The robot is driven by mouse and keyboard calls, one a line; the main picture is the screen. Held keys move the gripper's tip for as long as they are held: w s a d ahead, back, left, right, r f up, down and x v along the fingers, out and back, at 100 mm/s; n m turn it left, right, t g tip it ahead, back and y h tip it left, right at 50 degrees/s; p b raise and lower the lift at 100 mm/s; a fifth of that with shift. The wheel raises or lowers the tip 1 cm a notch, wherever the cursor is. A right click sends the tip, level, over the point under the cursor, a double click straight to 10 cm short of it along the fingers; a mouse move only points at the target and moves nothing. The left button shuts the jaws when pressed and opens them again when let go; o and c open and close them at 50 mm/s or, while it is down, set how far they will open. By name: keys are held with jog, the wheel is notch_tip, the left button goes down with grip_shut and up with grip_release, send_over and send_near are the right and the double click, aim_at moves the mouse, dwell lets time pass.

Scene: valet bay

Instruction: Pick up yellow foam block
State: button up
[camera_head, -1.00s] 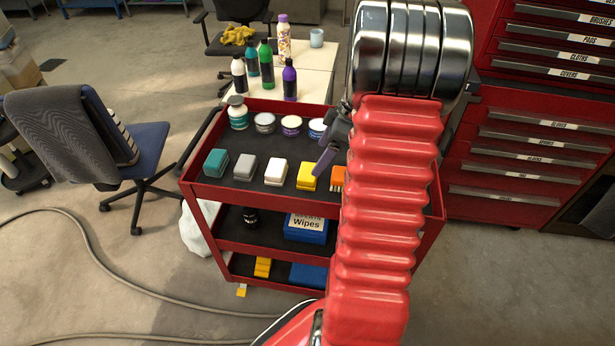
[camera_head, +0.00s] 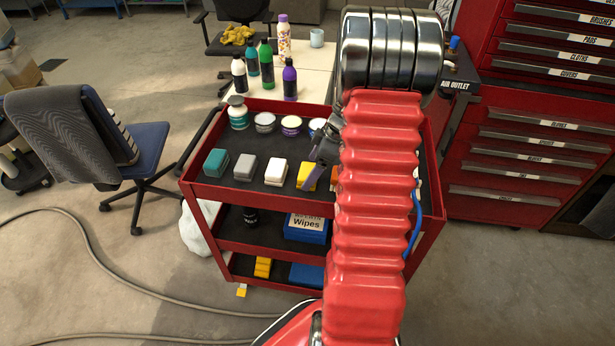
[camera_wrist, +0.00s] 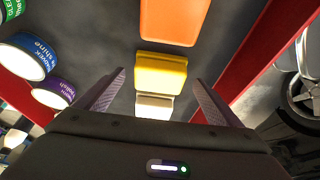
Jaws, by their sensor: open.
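The yellow foam block (camera_head: 311,177) sits on the dark top shelf of the red cart, in a row of coloured blocks. My gripper (camera_head: 318,168) is above it and hides part of it in the head view. In the wrist view the yellow block (camera_wrist: 160,72) lies ahead, centred between my two open fingers (camera_wrist: 158,95). The fingers are empty. I cannot tell from these views how high they are above the block.
A white block (camera_head: 276,171), a grey block (camera_head: 245,167) and a teal block (camera_head: 216,162) stand to the left. An orange block (camera_wrist: 175,18) is close to the yellow one. Several tubs line the back. The red cart rim (camera_head: 265,205) encloses the shelf.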

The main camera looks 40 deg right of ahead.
jog(key=shift+x, duration=1.1)
jog(key=c, duration=1.1)
jog(key=shift+r, duration=0.1)
jog(key=shift+c, duration=0.2)
notch_tip(320, 180, up, 10)
jog(key=shift+f, duration=0.1)
